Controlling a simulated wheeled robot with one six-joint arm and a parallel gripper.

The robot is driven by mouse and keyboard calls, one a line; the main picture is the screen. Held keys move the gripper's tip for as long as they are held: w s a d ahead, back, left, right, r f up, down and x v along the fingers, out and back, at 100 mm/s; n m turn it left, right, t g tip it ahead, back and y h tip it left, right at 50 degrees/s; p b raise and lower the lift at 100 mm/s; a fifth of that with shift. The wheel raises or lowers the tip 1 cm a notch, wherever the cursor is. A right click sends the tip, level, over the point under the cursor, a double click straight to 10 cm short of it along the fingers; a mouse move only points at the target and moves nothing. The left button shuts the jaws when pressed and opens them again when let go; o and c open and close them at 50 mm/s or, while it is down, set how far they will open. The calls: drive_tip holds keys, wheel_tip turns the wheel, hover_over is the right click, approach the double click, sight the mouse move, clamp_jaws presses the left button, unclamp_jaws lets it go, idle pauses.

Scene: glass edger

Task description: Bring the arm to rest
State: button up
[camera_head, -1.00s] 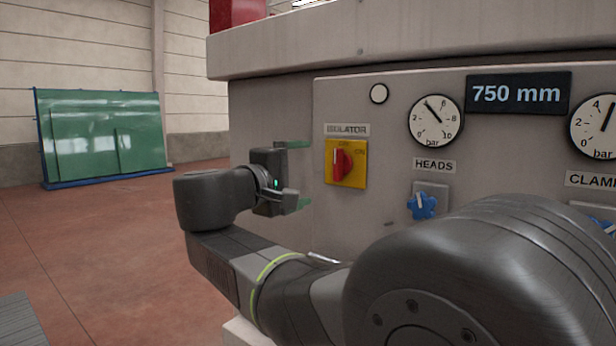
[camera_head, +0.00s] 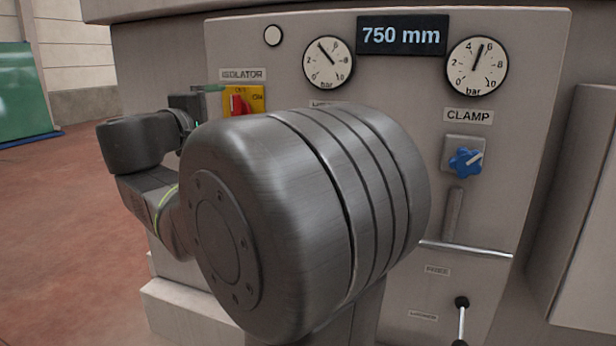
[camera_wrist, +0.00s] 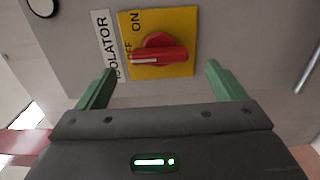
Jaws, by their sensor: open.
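My gripper (camera_wrist: 160,72) is open and empty, with its two green fingers apart. It faces the isolator switch, a red knob (camera_wrist: 160,55) on a yellow plate (camera_wrist: 182,22), with a gap between fingers and knob. The knob's white mark points toward OFF. In the head view the red knob (camera_head: 238,105) shows at the left of the panel, and one green finger shows left of it.
The grey machine panel (camera_head: 400,115) carries two gauges, a 750 mm display (camera_head: 403,35), a blue CLAMP knob (camera_head: 465,162) and a black-knobbed lever (camera_head: 461,303). A grey box (camera_head: 590,200) juts out at right. Open floor (camera_head: 50,230) lies at left.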

sight(232, 113)
drive_tip(key=x, duration=0.6)
drive_tip(key=shift+w+p, duration=0.35)
drive_tip(key=b+v, duration=0.2)
drive_tip(key=v, duration=1.2)
drive_tip(key=p+x, duration=0.2)
drive_tip(key=x, duration=1.2)
drive_tip(key=shift+w+d, duration=0.1)
drive_tip(key=shift+d, duration=0.05)
drive_tip(key=m, duration=0.2)
drive_tip(key=shift+s+m, duration=0.2)
drive_tip(key=shift+m, duration=0.1)
drive_tip(key=m, duration=0.3)
drive_tip(key=shift+r+m+p, duration=0.1)
drive_tip(key=shift+m+p, duration=0.2)
drive_tip(key=shift+p, duration=0.1)
drive_tip(key=shift+m+p, duration=2.05)
drive_tip(key=shift+m, duration=0.95)
